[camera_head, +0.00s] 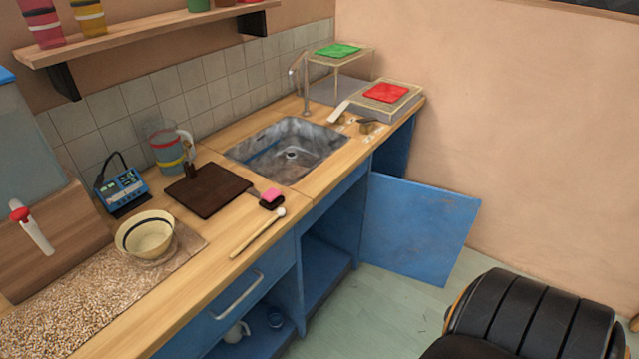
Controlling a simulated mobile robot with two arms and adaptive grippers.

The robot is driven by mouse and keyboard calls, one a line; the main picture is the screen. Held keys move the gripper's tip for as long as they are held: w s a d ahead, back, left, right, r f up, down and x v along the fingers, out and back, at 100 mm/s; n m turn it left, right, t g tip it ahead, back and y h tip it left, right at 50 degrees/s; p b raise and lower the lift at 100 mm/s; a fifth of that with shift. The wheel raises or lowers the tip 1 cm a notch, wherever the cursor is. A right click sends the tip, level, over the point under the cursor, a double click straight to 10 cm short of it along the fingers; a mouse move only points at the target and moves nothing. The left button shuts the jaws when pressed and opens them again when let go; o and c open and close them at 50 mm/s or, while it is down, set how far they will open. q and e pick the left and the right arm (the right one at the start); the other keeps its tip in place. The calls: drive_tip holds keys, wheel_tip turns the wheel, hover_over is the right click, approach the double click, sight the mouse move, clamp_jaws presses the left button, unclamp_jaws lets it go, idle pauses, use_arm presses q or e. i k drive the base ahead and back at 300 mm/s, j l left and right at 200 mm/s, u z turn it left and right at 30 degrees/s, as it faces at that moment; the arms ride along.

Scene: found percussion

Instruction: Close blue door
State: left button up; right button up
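The blue door (420,228) stands wide open at the right end of the counter's lower cabinet. It swings out toward the right wall, and its flat face shows. Behind its hinge side, the blue cabinet (393,150) shows a dark open space below the counter's far end. Neither of my grippers shows in the head view.
A wooden counter (215,245) carries a sink (290,152), a bowl (146,236), a dark board (207,190) and a mallet (257,233). A black ribbed seat (535,318) stands at the lower right. Green floor (375,310) is clear between seat and cabinet.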

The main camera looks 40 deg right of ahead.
sight(415, 230)
drive_tip(key=z, duration=0.95)
drive_tip(key=i+l, duration=0.1)
drive_tip(key=l, duration=0.2)
